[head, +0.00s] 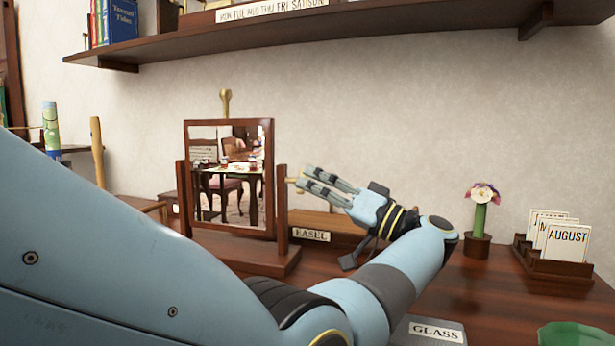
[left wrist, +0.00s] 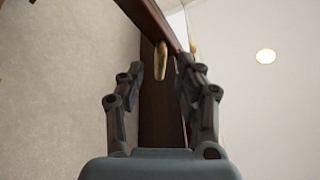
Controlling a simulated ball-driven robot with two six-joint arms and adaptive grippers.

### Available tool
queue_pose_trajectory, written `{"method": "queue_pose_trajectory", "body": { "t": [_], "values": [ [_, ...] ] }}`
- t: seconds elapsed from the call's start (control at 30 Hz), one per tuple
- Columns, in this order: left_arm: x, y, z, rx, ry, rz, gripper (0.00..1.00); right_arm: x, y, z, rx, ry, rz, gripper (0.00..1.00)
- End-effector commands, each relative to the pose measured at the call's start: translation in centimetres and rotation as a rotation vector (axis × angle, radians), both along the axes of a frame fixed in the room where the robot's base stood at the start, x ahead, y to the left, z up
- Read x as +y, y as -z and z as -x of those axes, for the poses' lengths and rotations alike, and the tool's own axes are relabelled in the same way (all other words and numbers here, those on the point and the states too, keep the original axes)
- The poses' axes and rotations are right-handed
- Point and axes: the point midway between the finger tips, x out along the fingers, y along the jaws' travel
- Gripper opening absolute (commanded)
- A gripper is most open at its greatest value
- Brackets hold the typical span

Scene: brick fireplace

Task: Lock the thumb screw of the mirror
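The mirror (head: 229,178) is a pane in a dark wooden frame, hung between two posts on a wooden base (head: 245,255). A brass thumb screw (head: 291,180) sticks out from the right post (head: 282,215). My left gripper (head: 308,180) is just right of this post, its fingers pointing left at the screw. In the left wrist view the screw (left wrist: 160,61) shows between and slightly beyond the open fingertips (left wrist: 158,72), nearer the right finger. I see no clear contact. The right gripper is in neither view.
An EASEL box (head: 311,235) lies behind my gripper. A shelf (head: 300,30) runs above.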

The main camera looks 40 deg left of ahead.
Motion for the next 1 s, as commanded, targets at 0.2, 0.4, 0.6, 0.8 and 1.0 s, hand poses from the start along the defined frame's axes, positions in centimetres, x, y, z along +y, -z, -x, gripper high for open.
{"method": "queue_pose_trajectory", "body": {
  "t": [0.2, 0.4, 0.6, 0.8, 1.0],
  "values": [
    [1.8, -0.6, 0.2, 0.001, 0.0, -0.001, 0.35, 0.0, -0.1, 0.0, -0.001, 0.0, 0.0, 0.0],
    [1.9, -0.6, 0.2, 0.001, 0.0, -0.001, 0.35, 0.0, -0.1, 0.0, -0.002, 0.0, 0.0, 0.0],
    [1.9, -0.6, 0.2, 0.001, 0.0, -0.001, 0.18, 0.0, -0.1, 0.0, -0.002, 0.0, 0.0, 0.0],
    [1.8, -0.6, 0.2, 0.001, 0.0, -0.001, 0.0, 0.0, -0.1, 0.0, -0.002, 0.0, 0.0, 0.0],
    [1.8, -0.6, 0.2, 0.004, 0.0, 0.0, 0.0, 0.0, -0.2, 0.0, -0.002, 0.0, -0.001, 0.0]
  ]
}}
